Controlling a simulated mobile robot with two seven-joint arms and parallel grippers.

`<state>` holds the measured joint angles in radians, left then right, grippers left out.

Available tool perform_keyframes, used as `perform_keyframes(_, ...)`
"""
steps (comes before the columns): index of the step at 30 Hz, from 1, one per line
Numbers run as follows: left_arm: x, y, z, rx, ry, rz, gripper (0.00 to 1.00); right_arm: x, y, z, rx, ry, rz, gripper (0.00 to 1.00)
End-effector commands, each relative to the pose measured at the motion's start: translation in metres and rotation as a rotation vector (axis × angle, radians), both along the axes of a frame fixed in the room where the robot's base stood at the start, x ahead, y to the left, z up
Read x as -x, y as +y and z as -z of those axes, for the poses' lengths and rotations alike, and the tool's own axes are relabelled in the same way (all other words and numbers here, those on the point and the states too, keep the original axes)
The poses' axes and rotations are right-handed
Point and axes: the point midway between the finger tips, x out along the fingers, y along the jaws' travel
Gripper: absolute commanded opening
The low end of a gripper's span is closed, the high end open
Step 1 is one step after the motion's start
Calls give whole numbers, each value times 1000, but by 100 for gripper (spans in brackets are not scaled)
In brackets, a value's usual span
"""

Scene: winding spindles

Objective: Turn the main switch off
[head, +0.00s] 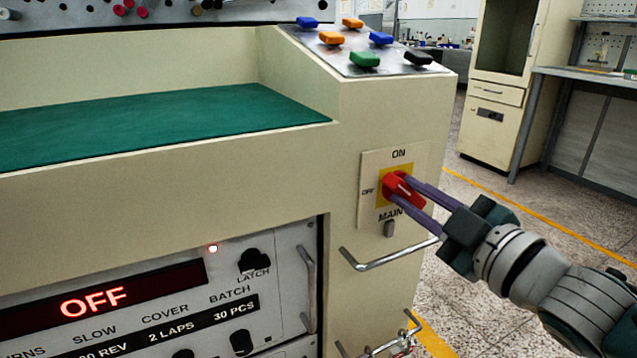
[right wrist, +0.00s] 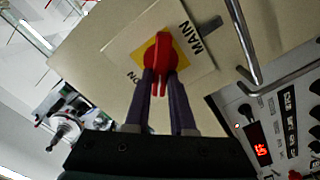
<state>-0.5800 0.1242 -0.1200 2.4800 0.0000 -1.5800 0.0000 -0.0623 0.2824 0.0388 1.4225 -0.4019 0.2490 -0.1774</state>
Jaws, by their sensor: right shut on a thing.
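The main switch is a red knob (head: 397,186) on a yellow square, on a cream plate (head: 372,163) marked ON at the top, OFF at the left and MAIN below. My right gripper (head: 402,188) is shut on the red knob, its two purple fingers on either side of it. The right wrist view also shows the red knob (right wrist: 161,58) between the fingertips of the gripper (right wrist: 159,78). The knob sits slanted; which mark it points at I cannot tell. My left gripper is out of view.
A metal bar handle (head: 390,256) sticks out just below the switch. Coloured buttons (head: 365,60) sit on the sloped top. Floor is free at the right.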

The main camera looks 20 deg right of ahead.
Motion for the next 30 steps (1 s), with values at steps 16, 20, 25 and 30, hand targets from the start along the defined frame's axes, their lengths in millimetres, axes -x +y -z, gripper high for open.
perform_keyframes(16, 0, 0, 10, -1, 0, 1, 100, 0, 3, 6, 490, -39, 1, 0)
perform_keyframes(20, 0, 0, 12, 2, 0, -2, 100, 0, 3, 7, 577, -46, 1, 0)
perform_keyframes(25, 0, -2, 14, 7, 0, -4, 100, 0, 3, 8, 659, -53, 0, 0)
perform_keyframes(30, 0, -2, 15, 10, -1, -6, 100, 0, 3, 8, 709, -57, 0, 0)
